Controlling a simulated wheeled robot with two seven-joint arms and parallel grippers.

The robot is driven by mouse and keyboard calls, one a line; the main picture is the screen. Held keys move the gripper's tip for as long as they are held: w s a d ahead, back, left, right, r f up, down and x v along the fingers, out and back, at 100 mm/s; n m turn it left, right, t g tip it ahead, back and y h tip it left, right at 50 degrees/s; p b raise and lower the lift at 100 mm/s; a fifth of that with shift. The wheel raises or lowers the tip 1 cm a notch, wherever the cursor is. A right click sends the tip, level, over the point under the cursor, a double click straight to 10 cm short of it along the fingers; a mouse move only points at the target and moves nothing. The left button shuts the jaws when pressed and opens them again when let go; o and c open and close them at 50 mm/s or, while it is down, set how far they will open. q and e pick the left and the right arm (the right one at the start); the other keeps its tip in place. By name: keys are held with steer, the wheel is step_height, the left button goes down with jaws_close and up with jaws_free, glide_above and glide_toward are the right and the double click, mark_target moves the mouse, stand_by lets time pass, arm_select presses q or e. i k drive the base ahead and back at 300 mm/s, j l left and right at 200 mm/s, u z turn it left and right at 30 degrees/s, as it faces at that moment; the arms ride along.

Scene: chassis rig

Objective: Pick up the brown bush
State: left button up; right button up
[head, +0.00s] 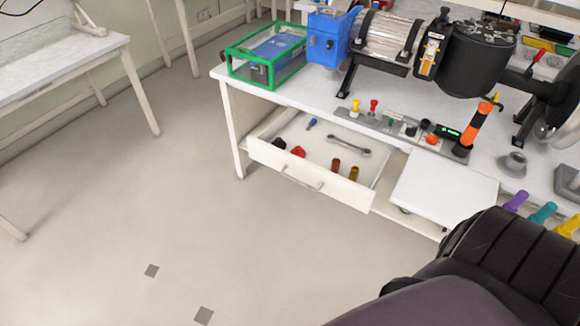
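Two small brownish cylinders stand side by side in the front right part of an open drawer (330,185). The left one (335,165) looks darker brown and the right one (353,173) looks more amber. I cannot tell for sure which is the brown bush. Neither of my grippers is in view. A dark, bulky part, probably of my own arm, fills the lower right corner.
The drawer also holds a wrench (348,147), a red part (298,151), a black part (279,143) and a blue part (311,123). Above it, the white bench (300,92) carries a green-framed box (265,55), a motor rig and a tool rail. The floor left is clear.

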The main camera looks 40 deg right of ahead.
mark_target(335, 168)
steer(key=z, duration=1.55)
